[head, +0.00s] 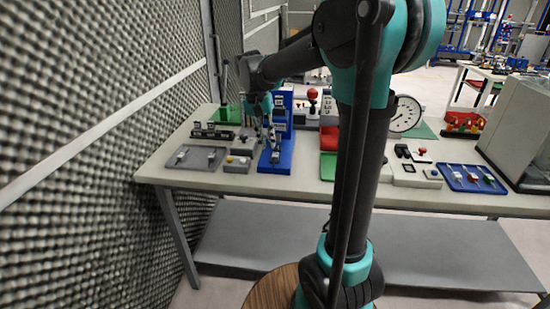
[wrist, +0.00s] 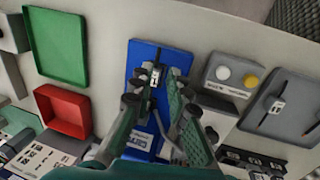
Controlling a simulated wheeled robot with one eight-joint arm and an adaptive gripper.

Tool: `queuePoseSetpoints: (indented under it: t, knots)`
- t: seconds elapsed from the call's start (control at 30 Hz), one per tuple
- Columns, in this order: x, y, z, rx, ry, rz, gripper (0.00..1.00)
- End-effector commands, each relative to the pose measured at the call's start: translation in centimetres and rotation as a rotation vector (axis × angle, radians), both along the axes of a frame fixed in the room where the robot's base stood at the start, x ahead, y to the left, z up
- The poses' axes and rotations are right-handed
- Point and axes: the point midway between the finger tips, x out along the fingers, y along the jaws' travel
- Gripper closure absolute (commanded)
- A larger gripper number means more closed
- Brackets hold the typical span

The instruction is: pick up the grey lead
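A small dark-grey lead with a white tag (wrist: 153,82) lies on the blue base plate (wrist: 145,50) between my fingertips in the wrist view. In the head view it is a small pale piece (head: 275,155) on the blue base. My gripper (wrist: 162,72) is over the blue base with its fingers apart, one on either side of the lead. I cannot tell whether either finger touches it. In the head view my gripper (head: 270,138) points down at the blue base. Part of the lead is hidden by the fingers.
A grey tray (head: 196,164) holding tagged pieces lies left of the blue base, with a grey button box (head: 238,163) between. A green tray (wrist: 58,42) and a red tray (wrist: 66,110) lie on the other side. A blue tray (head: 468,180) is far right. The foam wall is at left.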

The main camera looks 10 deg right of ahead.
Motion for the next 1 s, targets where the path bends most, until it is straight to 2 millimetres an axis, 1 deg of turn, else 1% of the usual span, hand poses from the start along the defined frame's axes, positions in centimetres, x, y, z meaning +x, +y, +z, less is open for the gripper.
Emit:
queuePoseSetpoints:
  t: [0.03,0.1,0.33,0.5,0.63,0.77,0.97,1.0]
  knots:
    - [0.0,-0.1,-0.7,0.000,0.000,-0.001,0.84]
    - [0.0,-0.3,-1.5,0.000,0.000,-0.001,0.84]
    - [-0.1,-0.7,-2.8,0.000,0.000,-0.001,0.84]
    - [0.0,-1.4,-5.2,0.000,0.000,-0.001,0.84]
    - [-0.2,-1.6,-6.7,0.000,-0.001,0.000,0.84]
    - [-0.2,-1.7,-7.2,0.000,-0.001,0.000,0.84]
    - [-0.2,-1.7,-7.2,0.000,0.000,0.000,0.84]
    - [-0.2,-1.7,-7.2,0.000,0.000,0.000,0.89]
